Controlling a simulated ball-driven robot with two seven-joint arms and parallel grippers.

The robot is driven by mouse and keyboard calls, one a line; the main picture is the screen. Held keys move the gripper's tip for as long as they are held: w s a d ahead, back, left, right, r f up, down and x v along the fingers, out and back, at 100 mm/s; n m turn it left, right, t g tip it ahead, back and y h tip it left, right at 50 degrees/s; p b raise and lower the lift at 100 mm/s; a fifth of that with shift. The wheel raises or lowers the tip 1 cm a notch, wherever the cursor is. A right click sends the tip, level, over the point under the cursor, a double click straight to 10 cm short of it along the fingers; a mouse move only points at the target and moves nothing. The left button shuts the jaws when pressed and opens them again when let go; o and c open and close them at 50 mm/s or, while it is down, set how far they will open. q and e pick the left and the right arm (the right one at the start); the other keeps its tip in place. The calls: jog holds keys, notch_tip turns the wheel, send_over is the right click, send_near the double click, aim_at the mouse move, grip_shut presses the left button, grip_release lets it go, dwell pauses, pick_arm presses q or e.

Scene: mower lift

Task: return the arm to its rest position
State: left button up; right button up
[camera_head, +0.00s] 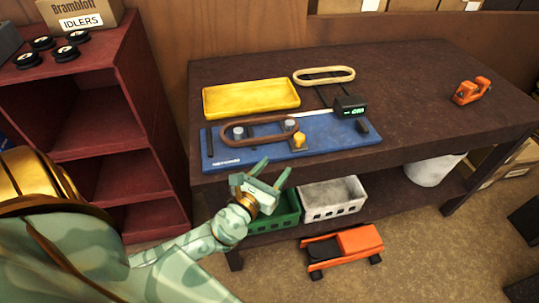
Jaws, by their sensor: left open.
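My left arm (190,240) comes in from the lower left. My left gripper (268,180) is open and empty, its two fingers spread and pointing away from me. In the picture it lies just below the front edge of the workbench (420,90), over part of the green crate (287,213). I cannot tell how far it is from the bench edge. My right gripper is not in view.
On the bench are a blue board (340,136) with a brown belt (235,135), a yellow tray (251,98), a pale belt (324,75) and an orange tool (471,90). A grey crate (335,195), orange jack (342,248) and red shelf (85,110) stand nearby.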

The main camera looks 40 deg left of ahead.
pick_arm(q)
jog(key=shift+s, duration=0.8)
